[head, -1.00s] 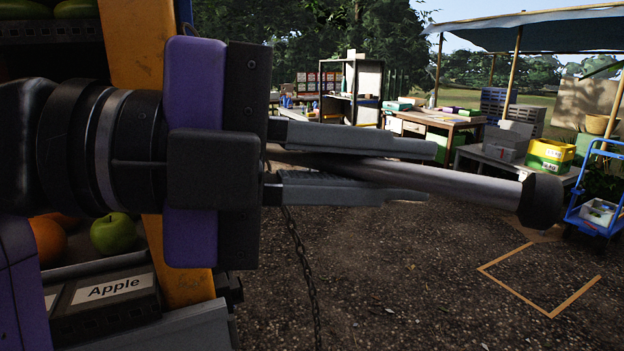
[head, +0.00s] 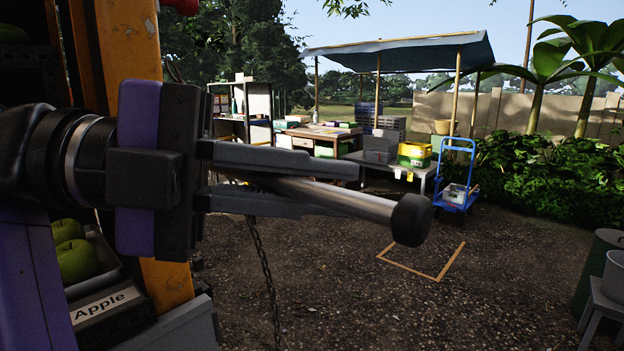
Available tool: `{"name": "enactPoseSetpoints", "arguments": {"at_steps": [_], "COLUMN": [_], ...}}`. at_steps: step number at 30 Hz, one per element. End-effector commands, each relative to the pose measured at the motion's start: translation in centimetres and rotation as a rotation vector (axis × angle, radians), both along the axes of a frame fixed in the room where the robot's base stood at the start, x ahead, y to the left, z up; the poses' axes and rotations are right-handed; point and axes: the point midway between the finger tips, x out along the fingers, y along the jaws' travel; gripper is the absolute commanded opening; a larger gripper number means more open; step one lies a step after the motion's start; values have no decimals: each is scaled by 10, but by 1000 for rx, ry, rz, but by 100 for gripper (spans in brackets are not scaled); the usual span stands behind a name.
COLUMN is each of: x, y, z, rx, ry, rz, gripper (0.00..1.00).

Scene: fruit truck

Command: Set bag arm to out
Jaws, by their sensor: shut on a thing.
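My gripper (head: 359,191) reaches across the head view from the left, with its two grey fingers pointing right. It is shut on a metal rod with a dark round end cap, which looks like the bag arm (head: 345,200). The rod slants down to the right, and its capped end sticks out past the fingertips over open ground. The rod's other end is hidden behind the fingers and the gripper body. A chain (head: 265,270) hangs down below the gripper.
The truck's yellow post (head: 130,50) and a crate labelled Apple (head: 105,302) with green apples are close on the left. A blue hand cart (head: 456,175) and stall tables stand further back. A stool (head: 603,310) is at the right edge.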

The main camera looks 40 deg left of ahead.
Motion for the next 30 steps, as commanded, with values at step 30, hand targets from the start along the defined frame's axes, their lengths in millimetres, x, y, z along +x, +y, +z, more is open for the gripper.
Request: {"name": "enactPoseSetpoints", "arguments": {"at_steps": [30], "x": [-16], "y": [19], "z": [2], "rx": [0], "ry": [3], "rz": [5], "gripper": [34]}}
